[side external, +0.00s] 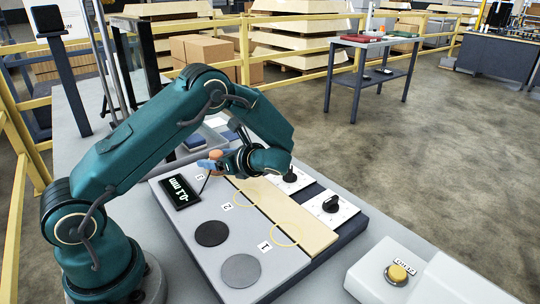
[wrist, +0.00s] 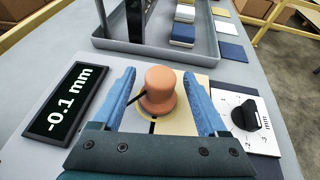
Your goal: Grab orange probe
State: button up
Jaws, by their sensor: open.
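The orange probe (wrist: 160,92) stands upright on the cream strip in the wrist view, with a dark cable at its left side. My gripper (wrist: 165,86) is open, its two blue fingers on either side of the probe with a gap on each side. In the side view my gripper (side external: 210,163) is low over the far end of the board, and the orange top of the probe (side external: 215,154) shows beside the blue finger. The probe's lower part is hidden there.
A display (wrist: 66,101) reading -0.1 mm lies left of the probe. A black dial (wrist: 246,115) is on the right. A grey tray (wrist: 135,45) with blocks lies behind. Dark discs (side external: 212,233) and a yellow button (side external: 398,273) are nearer the front.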

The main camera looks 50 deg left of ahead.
jog(key=shift+a+f, duration=0.15)
jog(key=shift+a, duration=0.1)
grip_shut()
